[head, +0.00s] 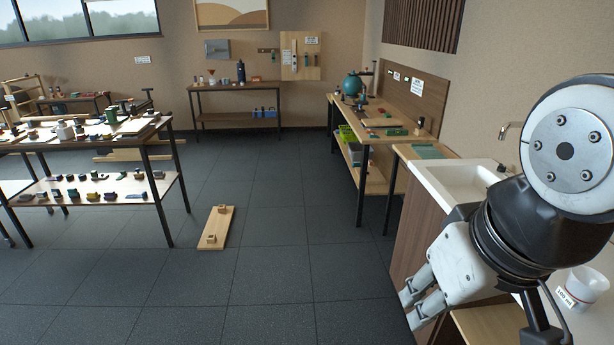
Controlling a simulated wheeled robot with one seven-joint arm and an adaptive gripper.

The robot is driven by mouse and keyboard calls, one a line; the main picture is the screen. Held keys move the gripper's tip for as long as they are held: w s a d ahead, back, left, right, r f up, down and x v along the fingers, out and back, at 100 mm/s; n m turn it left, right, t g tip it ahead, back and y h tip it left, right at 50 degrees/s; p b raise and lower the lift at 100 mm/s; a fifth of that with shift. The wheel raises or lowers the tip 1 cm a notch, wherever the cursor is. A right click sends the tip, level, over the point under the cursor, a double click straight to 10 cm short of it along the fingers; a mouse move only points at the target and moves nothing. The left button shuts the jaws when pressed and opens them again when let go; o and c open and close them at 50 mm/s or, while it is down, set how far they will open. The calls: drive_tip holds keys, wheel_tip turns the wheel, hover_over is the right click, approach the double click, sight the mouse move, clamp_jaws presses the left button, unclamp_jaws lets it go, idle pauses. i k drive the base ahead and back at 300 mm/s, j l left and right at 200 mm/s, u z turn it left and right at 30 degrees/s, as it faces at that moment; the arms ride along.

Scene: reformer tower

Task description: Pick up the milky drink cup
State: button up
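A whitish, translucent cup (590,284) with a small printed label stands upright on the light counter at the lower right edge of the head view. I cannot tell for certain that it is the milky drink cup, and its contents are unclear. My gripper (417,298) is left of the cup and apart from it, beside the sink cabinet, pointing down and left. Its two grey fingers lie close together in this view; how far apart they are is unclear. I see nothing held between them. My arm hides part of the counter.
A white sink (456,184) with a tap (508,130) is set in the counter behind my gripper. A workbench (372,134) stands beyond it. A plank with blocks (216,228) lies on the floor. A loaded table (92,190) is at left.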

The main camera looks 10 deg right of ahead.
sight(581, 291)
drive_tip(key=k+j+z, duration=0.1)
drive_tip(key=z, duration=0.25)
drive_tip(key=k+z, duration=0.35)
drive_tip(key=j+z, duration=0.35)
drive_tip(key=k+j+z, duration=0.1)
drive_tip(key=j+z, duration=0.25)
drive_tip(key=k+j+z, duration=0.1)
drive_tip(key=j+z, duration=0.25)
